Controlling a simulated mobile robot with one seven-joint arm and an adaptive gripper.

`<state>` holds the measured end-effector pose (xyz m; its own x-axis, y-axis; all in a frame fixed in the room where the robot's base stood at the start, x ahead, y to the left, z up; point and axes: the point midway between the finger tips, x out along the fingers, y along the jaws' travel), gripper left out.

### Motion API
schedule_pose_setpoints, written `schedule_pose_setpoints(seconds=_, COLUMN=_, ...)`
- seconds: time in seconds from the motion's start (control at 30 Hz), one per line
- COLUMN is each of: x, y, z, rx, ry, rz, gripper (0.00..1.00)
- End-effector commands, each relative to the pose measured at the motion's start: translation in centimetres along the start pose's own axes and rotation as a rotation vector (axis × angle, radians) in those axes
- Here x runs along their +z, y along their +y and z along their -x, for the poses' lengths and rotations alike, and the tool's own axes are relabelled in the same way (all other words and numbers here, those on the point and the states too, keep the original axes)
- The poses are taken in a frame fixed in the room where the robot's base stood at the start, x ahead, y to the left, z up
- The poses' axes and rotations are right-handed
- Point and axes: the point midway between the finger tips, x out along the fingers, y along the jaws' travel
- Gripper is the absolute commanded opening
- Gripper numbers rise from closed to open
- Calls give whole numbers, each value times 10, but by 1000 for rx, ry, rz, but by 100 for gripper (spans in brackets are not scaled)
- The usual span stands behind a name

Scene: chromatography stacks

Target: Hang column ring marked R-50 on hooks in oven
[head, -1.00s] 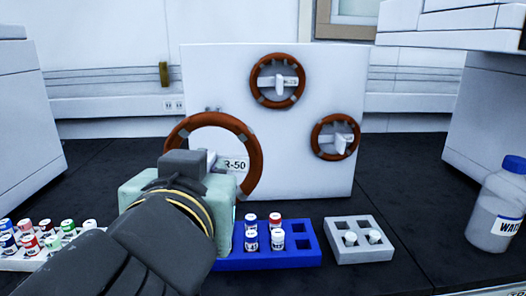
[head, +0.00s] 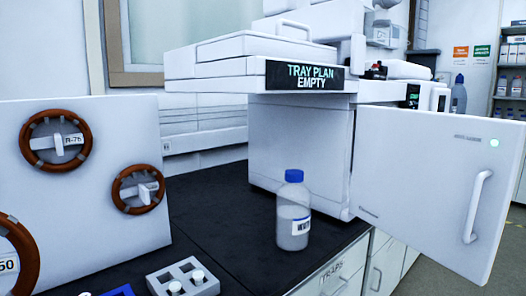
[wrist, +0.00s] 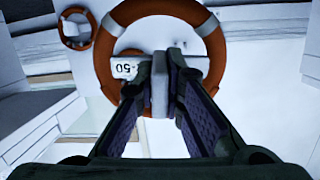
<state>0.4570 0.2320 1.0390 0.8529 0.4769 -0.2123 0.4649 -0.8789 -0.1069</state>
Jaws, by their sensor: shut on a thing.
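The R-50 ring, a brown-orange hoop with grey clips, is cut off at the head view's left edge (head: 28,250); its label reads "50". In the wrist view the ring (wrist: 216,52) faces me, with a "-50" label plate (wrist: 125,68). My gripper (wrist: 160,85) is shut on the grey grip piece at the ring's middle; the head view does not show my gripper.
A white panel (head: 100,220) holds an R-75 ring (head: 30,135) and a smaller ring (head: 120,200). A blue-capped bottle (head: 293,215) stands on the dark counter before the cabinet. A grey vial rack (head: 205,285) is in front. Dark counter between panel and bottle is clear.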

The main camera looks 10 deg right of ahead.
Motion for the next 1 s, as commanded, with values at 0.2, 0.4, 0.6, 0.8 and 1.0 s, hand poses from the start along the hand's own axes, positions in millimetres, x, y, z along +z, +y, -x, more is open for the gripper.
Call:
schedule_pose_setpoints(seconds=0.2, x=-37, y=-45, z=65, rx=-56, ry=216, rz=115, gripper=0)
schedule_pose_setpoints(seconds=0.4, x=-42, y=-47, z=46, rx=-53, ry=214, rz=121, gripper=0)
schedule_pose_setpoints(seconds=0.6, x=-50, y=-50, z=8, rx=-52, ry=213, rz=126, gripper=0)
schedule_pose_setpoints(seconds=0.8, x=-58, y=-52, z=-24, rx=-51, ry=213, rz=124, gripper=0)
schedule_pose_setpoints(seconds=1.0, x=-63, y=-51, z=-48, rx=-49, ry=217, rz=119, gripper=0)
